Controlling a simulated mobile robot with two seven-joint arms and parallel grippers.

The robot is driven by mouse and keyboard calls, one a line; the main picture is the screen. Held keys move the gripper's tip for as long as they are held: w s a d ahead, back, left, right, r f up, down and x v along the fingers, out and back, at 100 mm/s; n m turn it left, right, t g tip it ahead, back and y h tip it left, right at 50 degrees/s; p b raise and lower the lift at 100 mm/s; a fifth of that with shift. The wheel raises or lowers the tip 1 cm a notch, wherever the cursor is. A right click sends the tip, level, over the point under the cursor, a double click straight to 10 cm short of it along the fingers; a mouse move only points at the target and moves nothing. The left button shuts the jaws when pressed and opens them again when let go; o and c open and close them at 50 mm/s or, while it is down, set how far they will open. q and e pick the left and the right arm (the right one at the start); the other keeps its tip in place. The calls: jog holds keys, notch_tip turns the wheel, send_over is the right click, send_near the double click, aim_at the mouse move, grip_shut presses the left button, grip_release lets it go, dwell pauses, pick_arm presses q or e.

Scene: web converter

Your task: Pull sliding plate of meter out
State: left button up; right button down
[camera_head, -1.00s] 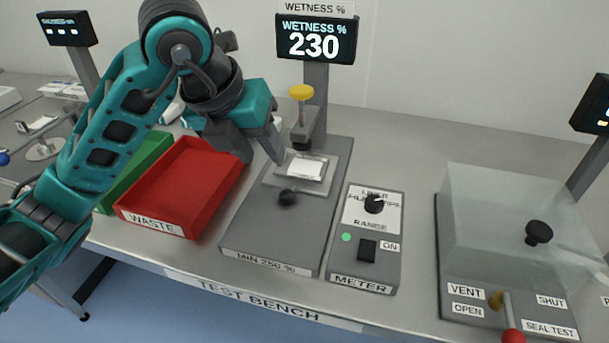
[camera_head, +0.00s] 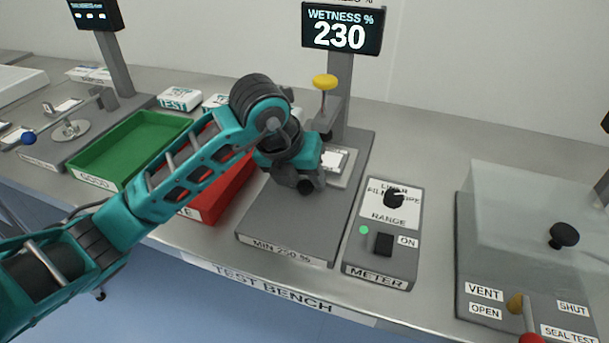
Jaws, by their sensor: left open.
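The meter is a grey base (camera_head: 290,222) labelled "MIN 250 %", with a post, a yellow-topped press (camera_head: 325,82) and a display (camera_head: 342,28) reading "WETNESS % 230". Its sliding plate (camera_head: 350,168) is light metal and lies under the press, with a white pad (camera_head: 334,160) on it. The plate's left part is hidden by my left arm. Its dark round knob (camera_head: 306,187) shows at the plate's front. My left gripper (camera_head: 303,186) points down at the knob, its jaws open and mostly hidden by the wrist. Contact with the knob cannot be told. My right gripper is out of view.
A control box (camera_head: 384,265) labelled "METER" stands right of the base. A red tray (camera_head: 207,208), partly behind my arm, and a green tray (camera_head: 128,150) are left. A clear-covered chamber (camera_head: 520,220) with a lever stands right. Bench top in front of the base is narrow.

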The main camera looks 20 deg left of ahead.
pick_arm(q)
grip_shut()
dwell(0.3)
jog(key=shift+a, duration=0.1)
